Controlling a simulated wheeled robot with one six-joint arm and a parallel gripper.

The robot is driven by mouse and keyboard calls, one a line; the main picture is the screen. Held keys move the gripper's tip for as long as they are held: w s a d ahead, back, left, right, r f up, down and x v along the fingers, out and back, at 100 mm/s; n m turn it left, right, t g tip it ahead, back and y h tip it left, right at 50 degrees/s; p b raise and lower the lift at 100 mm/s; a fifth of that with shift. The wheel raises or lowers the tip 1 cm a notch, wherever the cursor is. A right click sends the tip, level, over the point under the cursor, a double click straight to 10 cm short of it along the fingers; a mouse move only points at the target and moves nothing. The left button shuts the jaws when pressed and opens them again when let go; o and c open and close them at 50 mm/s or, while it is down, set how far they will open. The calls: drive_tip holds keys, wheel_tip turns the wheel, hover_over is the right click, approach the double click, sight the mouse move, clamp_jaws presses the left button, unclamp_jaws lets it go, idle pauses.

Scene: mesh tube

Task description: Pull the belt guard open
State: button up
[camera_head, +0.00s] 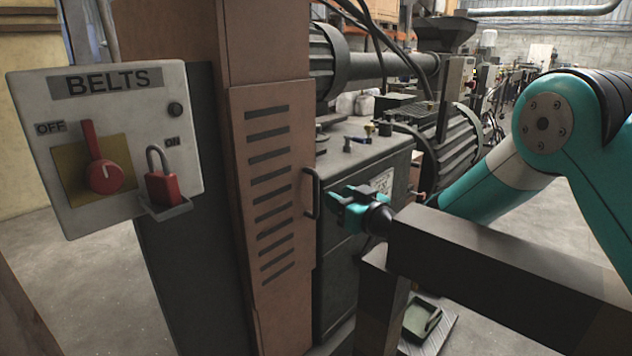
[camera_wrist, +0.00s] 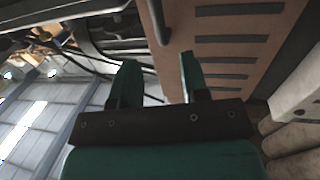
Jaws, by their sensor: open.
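The belt guard (camera_head: 272,185) is a tall brown slotted panel in the head view, standing shut against its housing. Its dark upright handle (camera_head: 313,193) is on the panel's right edge. My gripper (camera_head: 338,207) is open just right of the handle, apparently a small gap away. The wrist view shows the two teal fingers (camera_wrist: 158,78) apart with nothing between them. The slotted guard (camera_wrist: 232,45) fills the upper right there, with the handle (camera_wrist: 157,22) ahead of the fingertips.
A grey BELTS switch box (camera_head: 105,140) hangs at the left, its red switch (camera_head: 102,172) pointing up toward OFF. A red padlock (camera_head: 163,188) sits in its small tray. A dark machine cabinet (camera_head: 345,245) stands behind my gripper. A dark beam (camera_head: 480,265) crosses the front right.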

sight(317, 185)
drive_tip(key=p+x, duration=0.1)
drive_tip(key=x, duration=0.8)
drive_tip(key=shift+w, duration=0.15)
drive_tip(key=shift+c, duration=0.4)
drive_tip(key=shift+a, duration=0.1)
clamp_jaws()
